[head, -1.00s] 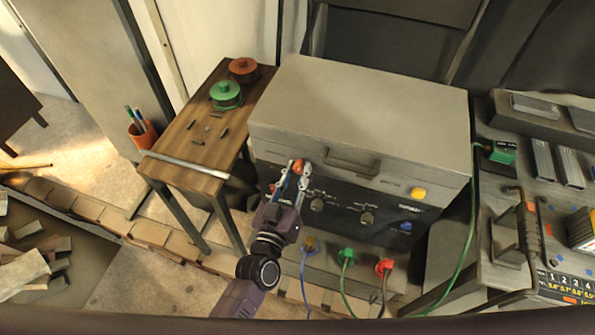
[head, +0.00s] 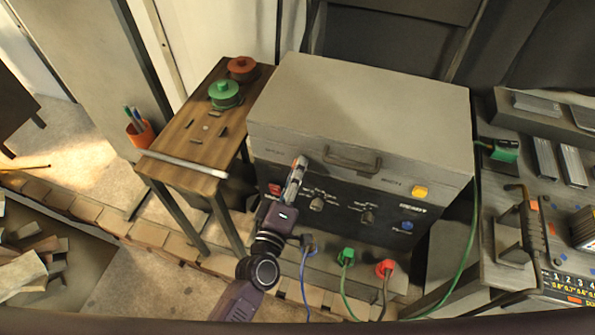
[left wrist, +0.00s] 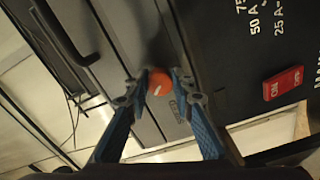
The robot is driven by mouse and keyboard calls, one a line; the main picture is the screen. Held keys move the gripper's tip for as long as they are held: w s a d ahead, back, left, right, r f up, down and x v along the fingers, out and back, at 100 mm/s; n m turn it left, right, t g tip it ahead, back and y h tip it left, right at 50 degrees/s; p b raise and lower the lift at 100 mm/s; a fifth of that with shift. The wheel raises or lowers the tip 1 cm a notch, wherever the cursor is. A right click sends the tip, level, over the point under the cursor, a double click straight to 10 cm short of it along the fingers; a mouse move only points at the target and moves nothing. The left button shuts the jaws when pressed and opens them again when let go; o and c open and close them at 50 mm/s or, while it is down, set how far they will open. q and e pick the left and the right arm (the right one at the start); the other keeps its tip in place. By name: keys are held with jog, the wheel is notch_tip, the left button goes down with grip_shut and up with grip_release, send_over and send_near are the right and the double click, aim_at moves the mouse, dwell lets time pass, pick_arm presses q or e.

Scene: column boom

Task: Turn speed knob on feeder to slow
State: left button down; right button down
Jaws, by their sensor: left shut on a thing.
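The grey machine (head: 355,100) with a dark front panel stands in the middle of the head view. My left gripper (head: 299,165) is at the upper left of its front, where its fingers overlap in line and hide what they hold. In the left wrist view, the left gripper (left wrist: 160,88) has its blue fingers on either side of a round orange knob (left wrist: 160,82) with a white mark. The fingers are shut on the knob. No wording for slow or fast is readable beside it. My right gripper is not in view.
The panel also bears a red switch (head: 274,188), two grey knobs (head: 316,203), a yellow button (head: 420,191) and cable plugs (head: 346,256) below. A handle (head: 352,160) is close to the gripper's right. A wooden table (head: 190,130) with spools stands left.

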pick_arm(q)
jog(key=shift+n+b, duration=1.15)
jog(key=shift+n, duration=3.75)
jog(key=c, duration=1.7)
grip_release()
jog(key=shift+o, duration=0.2)
jog(key=shift+s, duration=0.1)
jog(key=v, duration=1.2)
